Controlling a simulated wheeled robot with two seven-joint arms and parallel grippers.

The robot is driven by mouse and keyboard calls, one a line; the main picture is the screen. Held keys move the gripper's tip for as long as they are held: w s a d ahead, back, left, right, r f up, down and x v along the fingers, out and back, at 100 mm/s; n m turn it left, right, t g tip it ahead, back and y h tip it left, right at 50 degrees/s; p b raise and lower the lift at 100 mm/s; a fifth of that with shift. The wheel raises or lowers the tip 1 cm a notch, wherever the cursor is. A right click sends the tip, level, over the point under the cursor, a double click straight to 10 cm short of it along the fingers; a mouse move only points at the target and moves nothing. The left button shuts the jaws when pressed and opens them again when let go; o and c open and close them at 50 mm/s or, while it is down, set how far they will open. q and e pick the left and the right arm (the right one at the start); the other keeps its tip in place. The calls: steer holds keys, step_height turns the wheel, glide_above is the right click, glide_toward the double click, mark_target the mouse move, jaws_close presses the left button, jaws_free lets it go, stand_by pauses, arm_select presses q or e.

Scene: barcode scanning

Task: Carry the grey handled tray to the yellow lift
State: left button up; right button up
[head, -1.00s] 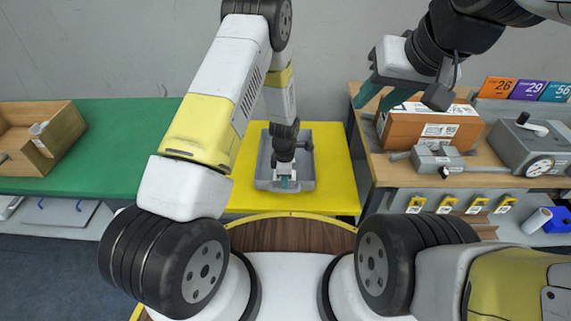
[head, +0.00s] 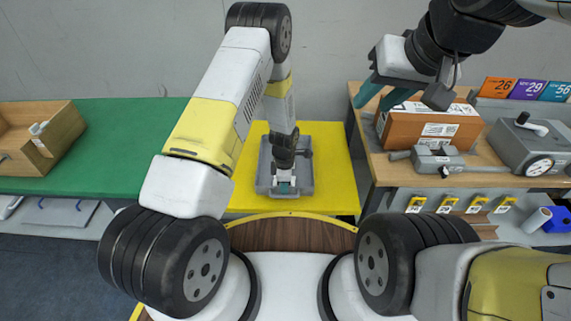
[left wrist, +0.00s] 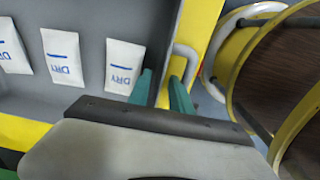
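The grey handled tray (head: 306,179) sits on the yellow lift (head: 337,170) in the middle of the head view. In the left wrist view the tray (left wrist: 85,88) holds several white packets (left wrist: 123,66) marked DRY. A pale handle loop (left wrist: 187,60) stands off its wall. My left gripper (head: 284,188) is down at the tray's near side. Its teal fingers (left wrist: 163,90) are apart, one on the inner side of the wall and one by the handle side; contact is unclear. My right gripper (head: 381,94) is open and empty beside the brown box.
The brown box (head: 418,127) and a grey device (head: 535,146) stand on the wooden table at right. A wooden bin (head: 62,136) lies on the green table (head: 125,125) at left. The lift's surface around the tray is clear.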

arm_select(q)
steer(key=s+a+r+m+t+h, duration=0.1)
steer(key=a+r+m, duration=0.15)
steer(key=r, duration=1.35)
steer(key=s+a+r+m+t+h, duration=0.1)
steer(key=r+m, duration=0.2)
steer(key=r, duration=1.3)
steer(key=s+a+r+m+t, duration=0.2)
steer(key=s+a+r+m, duration=0.2)
steer(key=s+r, duration=0.5)
steer(key=s+a+r+m+t, duration=0.2)
steer(key=s+a+r+m, duration=0.2)
steer(key=s+r+m, duration=0.5)
steer(key=shift+s+a+r, duration=0.15)
steer(key=shift+s+a, duration=0.05)
steer(key=shift+s, duration=0.65)
